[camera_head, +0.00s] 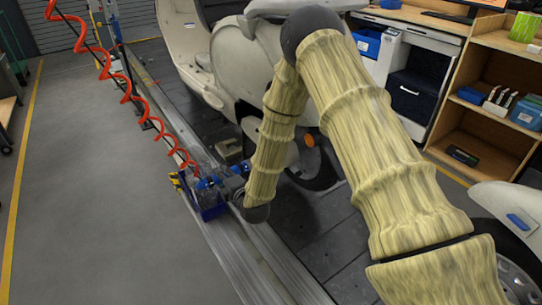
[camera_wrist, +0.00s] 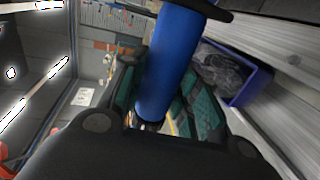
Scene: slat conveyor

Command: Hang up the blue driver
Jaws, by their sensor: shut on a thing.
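The blue driver (camera_wrist: 168,65) shows large in the wrist view as a blue cylinder with a dark part at its top. My gripper (camera_wrist: 165,92) is shut on it, with teal-patterned finger pads on both sides. In the head view my gripper (camera_head: 222,188) is low beside the conveyor rail, and a bit of blue (camera_head: 207,183) shows at it. The red coiled hose (camera_head: 125,88) hangs from the upper left down toward the gripper. The driver's far end and any hook for it cannot be made out.
A blue bin (camera_head: 213,213) stands on the rail just below my gripper; in the wrist view the bin (camera_wrist: 262,83) holds clear plastic. Pale scooter bodies (camera_head: 235,60) stand behind. A wooden shelf (camera_head: 490,110) is at right. The grey floor (camera_head: 90,200) at left is clear.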

